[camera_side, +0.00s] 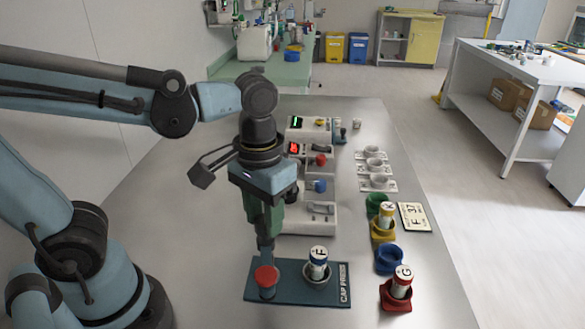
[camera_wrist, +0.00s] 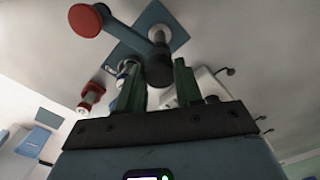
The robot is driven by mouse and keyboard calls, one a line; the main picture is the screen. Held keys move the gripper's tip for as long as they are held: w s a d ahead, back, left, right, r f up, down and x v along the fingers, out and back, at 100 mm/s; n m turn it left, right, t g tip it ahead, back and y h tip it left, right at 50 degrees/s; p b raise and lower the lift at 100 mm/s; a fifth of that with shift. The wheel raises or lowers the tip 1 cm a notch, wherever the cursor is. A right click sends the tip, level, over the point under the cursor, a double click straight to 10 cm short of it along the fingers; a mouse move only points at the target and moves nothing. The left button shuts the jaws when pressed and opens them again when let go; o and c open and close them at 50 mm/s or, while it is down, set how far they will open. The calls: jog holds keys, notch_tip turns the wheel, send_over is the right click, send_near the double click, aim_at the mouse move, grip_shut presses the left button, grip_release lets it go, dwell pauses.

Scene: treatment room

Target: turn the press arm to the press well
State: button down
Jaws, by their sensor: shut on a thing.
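The cap press has a blue base plate (camera_side: 285,294) marked CAP PRESS at the front of the bench. A vial F with a blue cap (camera_side: 318,259) stands upright in its grey press well (camera_side: 317,273). The press arm's round red head (camera_side: 267,276) is left of the vial, not above it. In the wrist view the red head (camera_wrist: 85,20) sits at one end of the grey arm (camera_wrist: 128,28), and a dark handle (camera_wrist: 158,69) is between my fingers. My gripper (camera_side: 266,242) is shut on that handle, behind the red head; its fingertips are partly hidden in the side view.
Right of the press are a red holder (camera_side: 396,297) with vial G, an empty blue holder (camera_side: 388,260), and a yellow holder (camera_side: 383,235) with vial K. A sign reading F 37 (camera_side: 413,217) lies beside them. Devices with lit displays (camera_side: 298,148) stand farther back.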

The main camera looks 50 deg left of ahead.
jog(key=shift+n, duration=0.3)
jog(key=n, duration=1.1)
jog(key=shift+n, duration=2.1)
jog(key=c, duration=0.7)
grip_release()
jog(key=shift+c, duration=0.2)
